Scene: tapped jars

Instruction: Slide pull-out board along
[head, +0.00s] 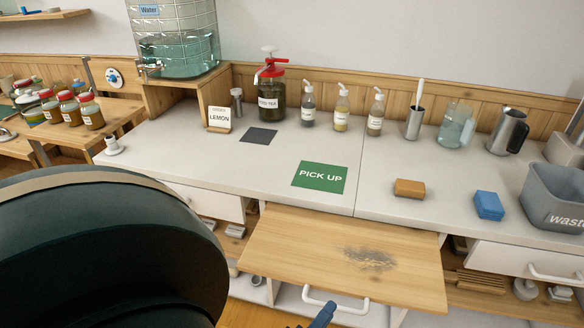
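The pull-out board (300,250) is a light wooden panel with a dark scuffed patch near its middle. It sticks out from under the white counter, toward me. A white bar handle (336,306) shows just below its front edge; I cannot tell whether it belongs to the board or to a drawer under it. A small dark blue part of my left gripper (321,316) shows at the bottom edge, close to the handle. Most of this gripper is out of frame, so its opening and any contact are hidden. My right gripper is not in view.
A green PICK UP mat (320,177) lies on the counter (240,165) behind the board. A brown sponge (409,189), a blue block (489,205) and a grey waste bin (552,198) stand to the right. Bottles and jars line the back. The board's top is clear.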

